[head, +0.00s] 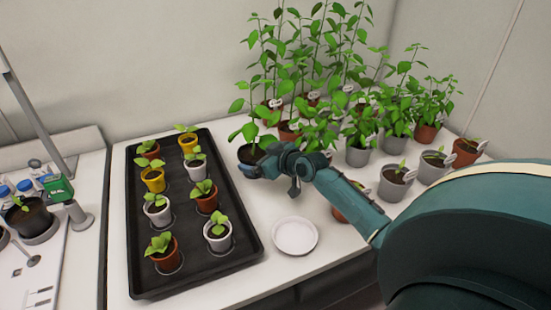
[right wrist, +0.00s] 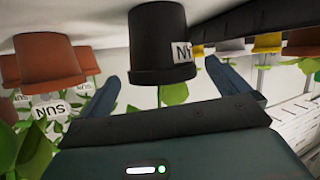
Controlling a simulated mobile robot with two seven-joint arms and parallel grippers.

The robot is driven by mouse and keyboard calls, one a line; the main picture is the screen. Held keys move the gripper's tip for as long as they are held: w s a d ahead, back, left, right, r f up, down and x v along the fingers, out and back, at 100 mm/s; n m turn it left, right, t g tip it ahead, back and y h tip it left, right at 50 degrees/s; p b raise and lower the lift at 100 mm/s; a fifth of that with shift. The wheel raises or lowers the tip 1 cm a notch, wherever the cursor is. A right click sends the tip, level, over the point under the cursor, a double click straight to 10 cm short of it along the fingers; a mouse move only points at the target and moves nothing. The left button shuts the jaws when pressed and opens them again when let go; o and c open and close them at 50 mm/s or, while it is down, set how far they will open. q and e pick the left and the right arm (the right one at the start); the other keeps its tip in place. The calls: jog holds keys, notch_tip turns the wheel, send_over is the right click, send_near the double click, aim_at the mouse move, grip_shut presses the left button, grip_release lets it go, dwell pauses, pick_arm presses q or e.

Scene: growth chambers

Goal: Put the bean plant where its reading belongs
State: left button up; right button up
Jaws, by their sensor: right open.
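A black pot (head: 249,154) with a leafy plant stands at the left front of the tall plants. I cannot tell from the frames whether this is the bean plant. My right gripper (head: 256,170) is open, with its fingers to either side of this pot in the wrist view; contact cannot be made out. Another black pot (head: 28,219) with a small plant sits at the far left by a stand with a green part (head: 58,188). My left gripper is not in view.
A black tray (head: 196,281) holds several seedlings in coloured pots. An empty white saucer (head: 295,236) lies right of it. Several tall plants crowd the back; small grey pots (head: 395,184) stand at right. A terracotta pot (right wrist: 48,58) is beside the black one. Bare table surrounds the saucer.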

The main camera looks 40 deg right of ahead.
jog(key=v, duration=1)
jog(key=shift+s+r, duration=0.25)
jog(key=shift+s, duration=0.05)
